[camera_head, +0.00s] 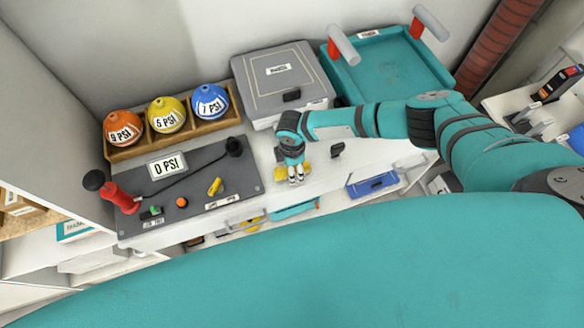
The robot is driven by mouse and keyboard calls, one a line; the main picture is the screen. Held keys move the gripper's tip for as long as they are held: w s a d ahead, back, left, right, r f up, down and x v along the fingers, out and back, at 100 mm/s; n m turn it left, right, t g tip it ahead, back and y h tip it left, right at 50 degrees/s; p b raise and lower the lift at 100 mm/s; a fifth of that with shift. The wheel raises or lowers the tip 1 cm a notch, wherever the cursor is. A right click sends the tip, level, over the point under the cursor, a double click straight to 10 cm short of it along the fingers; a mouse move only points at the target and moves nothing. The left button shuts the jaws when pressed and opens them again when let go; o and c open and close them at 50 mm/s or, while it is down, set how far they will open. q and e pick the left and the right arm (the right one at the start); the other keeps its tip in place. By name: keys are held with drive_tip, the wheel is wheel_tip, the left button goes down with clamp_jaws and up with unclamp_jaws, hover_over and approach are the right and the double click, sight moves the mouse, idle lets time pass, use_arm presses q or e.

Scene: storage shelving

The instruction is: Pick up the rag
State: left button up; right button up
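My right gripper (296,181) points down at the white counter, just right of the dark grey panel. Its pale fingertips are close together, but they are too small to tell whether they are open or shut. A small yellow thing (280,173) shows beside and behind the fingers, low at the counter. It may be the rag, but the gripper covers much of it and I cannot tell whether they touch. No other thing in view is clearly a rag. My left gripper is not in view.
A dark panel (220,178) with a red-handled pump (118,196) is left of the gripper. Orange, yellow and blue balls sit in a wooden rack (190,137). A grey case (265,75) and teal tray (447,80) stand behind. A blue bin (372,185) is at right.

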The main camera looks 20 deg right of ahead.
drive_tip(key=c, duration=1)
drive_tip(key=shift+r+b, duration=0.3)
drive_tip(key=shift+r, duration=0.55)
drive_tip(key=shift+s+a+r+b, duration=0.15)
drive_tip(key=shift+s+r+b, duration=0.05)
drive_tip(key=shift+r, duration=0.25)
drive_tip(key=shift+s+a+r+b, duration=0.1)
drive_tip(key=shift+s+r+b, duration=0.05)
drive_tip(key=shift+r, duration=0.25)
drive_tip(key=s+a+r+b, duration=0.1)
drive_tip(key=s+a+b, duration=0.2)
drive_tip(key=s+a, duration=0.5)
drive_tip(key=s, duration=0.4)
drive_tip(key=shift+s+a+r, duration=0.2)
drive_tip(key=shift+a+r, duration=0.15)
drive_tip(key=shift+a, duration=0.05)
